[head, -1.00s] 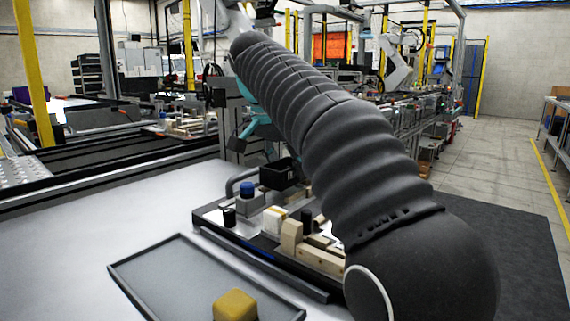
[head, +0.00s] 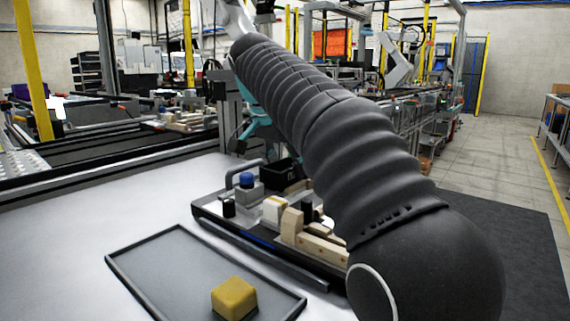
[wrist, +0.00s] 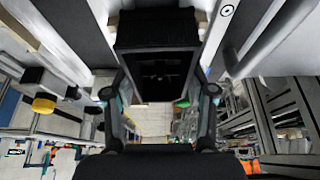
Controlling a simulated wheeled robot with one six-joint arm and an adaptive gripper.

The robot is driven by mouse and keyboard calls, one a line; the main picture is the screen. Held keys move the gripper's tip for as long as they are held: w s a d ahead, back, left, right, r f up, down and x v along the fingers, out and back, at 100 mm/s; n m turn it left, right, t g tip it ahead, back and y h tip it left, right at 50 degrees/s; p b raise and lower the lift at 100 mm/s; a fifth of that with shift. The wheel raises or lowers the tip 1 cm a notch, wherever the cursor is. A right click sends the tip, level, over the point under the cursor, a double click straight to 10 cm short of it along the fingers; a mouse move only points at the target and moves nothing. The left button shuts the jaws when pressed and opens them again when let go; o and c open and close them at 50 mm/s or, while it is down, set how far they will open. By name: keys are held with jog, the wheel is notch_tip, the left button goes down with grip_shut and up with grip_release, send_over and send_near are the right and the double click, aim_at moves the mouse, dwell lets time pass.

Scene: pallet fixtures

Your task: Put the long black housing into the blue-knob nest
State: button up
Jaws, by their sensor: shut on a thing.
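The long black housing (wrist: 157,58) is between the fingers of my gripper (wrist: 160,98) in the wrist view, and the gripper is shut on it. Its open, hollow side faces the wrist camera. In the head view my gripper is hidden behind my own arm. The blue knob (head: 247,180) stands on a grey block at the back left of the dark pallet (head: 225,231). A black open box (head: 288,173) shows just right of and behind this knob; I cannot tell whether it is the held housing. The floor of the blue-knob nest is hidden.
Beige blocks (head: 291,226), a black knob (head: 228,208) and a curved grey handle (head: 240,169) stand on or by the pallet. In front lies a shallow grey tray (head: 160,262) with a yellow block (head: 234,298). The white table (head: 60,260) is clear at left.

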aim_at(241, 179)
jog(key=o, duration=1.3)
jog(key=shift+v, duration=1.4)
jog(key=s+a, duration=0.2)
jog(key=s, duration=0.1)
jog(key=s+a, duration=0.5)
jog(key=s, duration=0.1)
jog(key=shift+s+a, duration=0.15)
jog(key=shift+s, duration=0.1)
